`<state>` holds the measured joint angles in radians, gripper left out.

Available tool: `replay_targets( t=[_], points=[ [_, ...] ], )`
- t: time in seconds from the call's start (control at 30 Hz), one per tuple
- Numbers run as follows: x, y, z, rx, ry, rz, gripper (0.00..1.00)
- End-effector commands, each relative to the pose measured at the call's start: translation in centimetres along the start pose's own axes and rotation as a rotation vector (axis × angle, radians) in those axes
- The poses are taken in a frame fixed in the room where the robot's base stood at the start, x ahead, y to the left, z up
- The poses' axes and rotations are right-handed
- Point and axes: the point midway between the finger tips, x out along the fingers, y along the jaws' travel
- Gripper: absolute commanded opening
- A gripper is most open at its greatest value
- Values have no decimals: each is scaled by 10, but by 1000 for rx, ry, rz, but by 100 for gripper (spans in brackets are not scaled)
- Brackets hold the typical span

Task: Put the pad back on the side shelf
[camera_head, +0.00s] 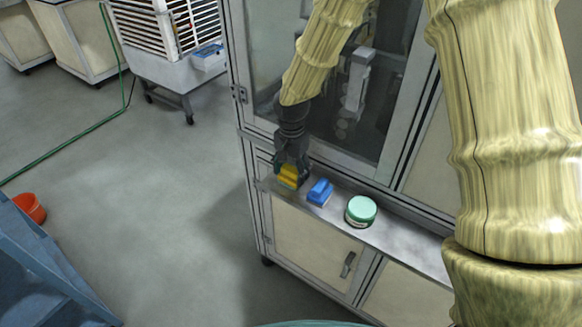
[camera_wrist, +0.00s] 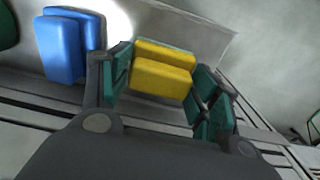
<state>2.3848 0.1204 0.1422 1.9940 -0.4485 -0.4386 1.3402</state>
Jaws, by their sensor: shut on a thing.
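A yellow pad (camera_head: 289,174) is between the fingers of my gripper (camera_head: 290,166), at the left end of the narrow metal side shelf (camera_head: 405,240). In the wrist view the yellow pad (camera_wrist: 162,75) sits between the two green-padded fingers of my gripper (camera_wrist: 165,85), which is shut on it. The pad is low over the shelf; I cannot tell whether it touches the surface. A blue pad (camera_head: 320,192) lies on the shelf just right of it, and it also shows in the wrist view (camera_wrist: 66,48).
The glazed cabinet (camera_head: 390,95) rises behind the shelf. A white slatted cart (camera_head: 175,70) stands at the back left. An orange bucket (camera_head: 30,207) is at the far left.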

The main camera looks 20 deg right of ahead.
Motion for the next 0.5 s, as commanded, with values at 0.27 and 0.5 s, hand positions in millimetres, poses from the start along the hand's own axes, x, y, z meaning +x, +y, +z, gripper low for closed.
replay_targets(
  t=[0.27,0.5],
  points=[
    [2,0,0,0,1,0,33],
    [2,0,0,0,0,0,83]
  ],
)
